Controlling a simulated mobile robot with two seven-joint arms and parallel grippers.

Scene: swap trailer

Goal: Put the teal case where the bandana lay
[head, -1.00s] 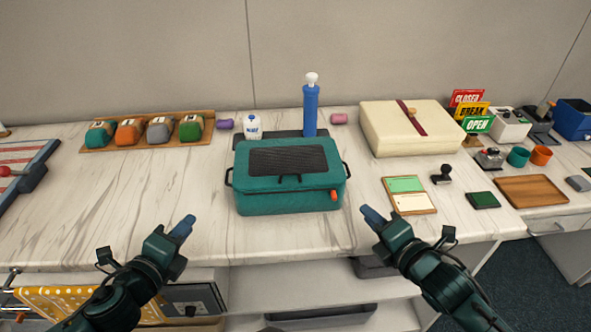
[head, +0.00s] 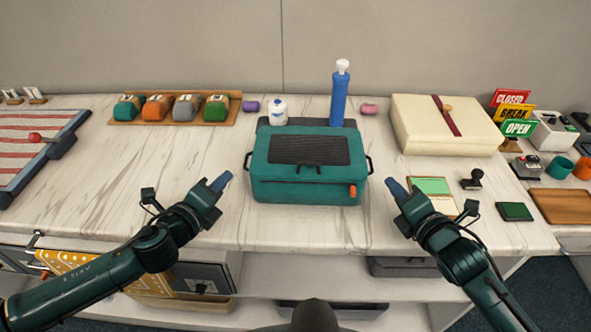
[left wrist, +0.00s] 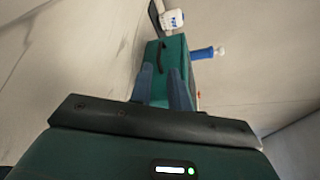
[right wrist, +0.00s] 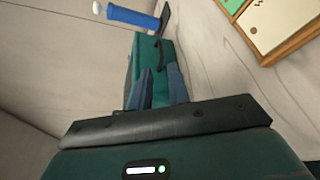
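The teal case (head: 310,185) sits shut on the marble-look counter, with a dark ribbed pad on its lid, a black handle at each side and an orange latch at front right. A yellow cloth with white dots, which looks like the bandana (head: 62,262), hangs below the counter at lower left, partly hidden by my left arm. My left gripper (head: 220,183) is left of the case, open and empty. My right gripper (head: 397,190) is right of it, open and empty. Both wrist views show a case end beyond parted fingers, in the left (left wrist: 175,60) and right (right wrist: 148,55).
A cream box (head: 445,135) and a green-and-white pad (head: 432,186) are at right. A striped board (head: 30,150) is far left; counter between it and the case is clear.

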